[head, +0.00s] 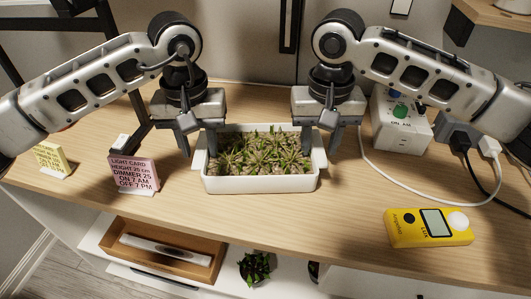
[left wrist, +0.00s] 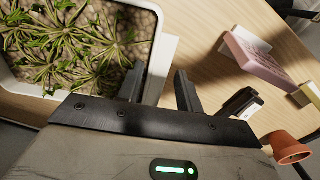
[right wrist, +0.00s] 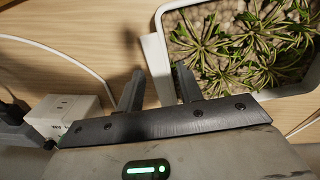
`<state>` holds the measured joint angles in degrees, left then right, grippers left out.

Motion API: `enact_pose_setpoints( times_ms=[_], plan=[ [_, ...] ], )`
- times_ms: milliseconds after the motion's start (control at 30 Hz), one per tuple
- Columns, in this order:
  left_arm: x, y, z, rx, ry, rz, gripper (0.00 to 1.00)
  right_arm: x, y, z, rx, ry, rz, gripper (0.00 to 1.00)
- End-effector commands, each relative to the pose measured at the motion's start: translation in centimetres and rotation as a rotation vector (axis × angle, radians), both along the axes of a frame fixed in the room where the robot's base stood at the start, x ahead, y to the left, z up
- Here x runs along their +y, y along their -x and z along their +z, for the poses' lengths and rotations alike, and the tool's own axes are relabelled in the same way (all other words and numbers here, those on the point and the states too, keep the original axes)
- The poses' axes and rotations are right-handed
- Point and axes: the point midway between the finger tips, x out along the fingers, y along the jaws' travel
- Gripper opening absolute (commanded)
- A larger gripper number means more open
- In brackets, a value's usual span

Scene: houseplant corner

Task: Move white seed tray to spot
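The white seed tray (head: 262,184), filled with small green plants on pebbly soil, sits on the wooden worktop (head: 330,240) in the middle of the head view. Its end lips show in the left wrist view (left wrist: 166,60) and the right wrist view (right wrist: 155,65). My left gripper (head: 198,146) points down at the tray's left end, one finger over the planted side and one outside. My right gripper (head: 321,146) straddles the right end likewise. Both grippers have their fingers apart, with gaps beside the lips. I cannot make out a marked spot.
A pink light card (head: 133,173) and a yellow card (head: 50,159) stand at the left. A yellow lux meter (head: 428,228) lies front right. A white socket box (head: 400,125) with cables stands back right. The worktop's front edge is close before the tray.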

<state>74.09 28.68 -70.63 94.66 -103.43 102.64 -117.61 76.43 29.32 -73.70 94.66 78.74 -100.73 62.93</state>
Motion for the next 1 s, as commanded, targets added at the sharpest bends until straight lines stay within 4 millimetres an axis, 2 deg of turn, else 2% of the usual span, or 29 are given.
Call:
enact_pose_setpoints(
  times_ms=[300,433,800,1000],
  plan=[
    [-0.2,0.1,0.2,0.001,0.004,-0.004,0.42,0.2,0.0,0.2,-0.002,-0.005,0.003,0.42],
    [-0.2,0.0,1.3,-0.002,0.005,-0.004,0.42,0.2,0.0,0.2,-0.002,-0.006,0.004,0.42],
    [-0.2,0.0,8.9,-0.004,0.004,-0.002,0.42,0.3,0.0,0.2,-0.002,-0.007,0.004,0.42],
    [-0.2,0.0,11.5,0.0,0.003,-0.002,0.42,0.3,0.0,0.2,-0.002,-0.007,0.004,0.42]
  ],
)
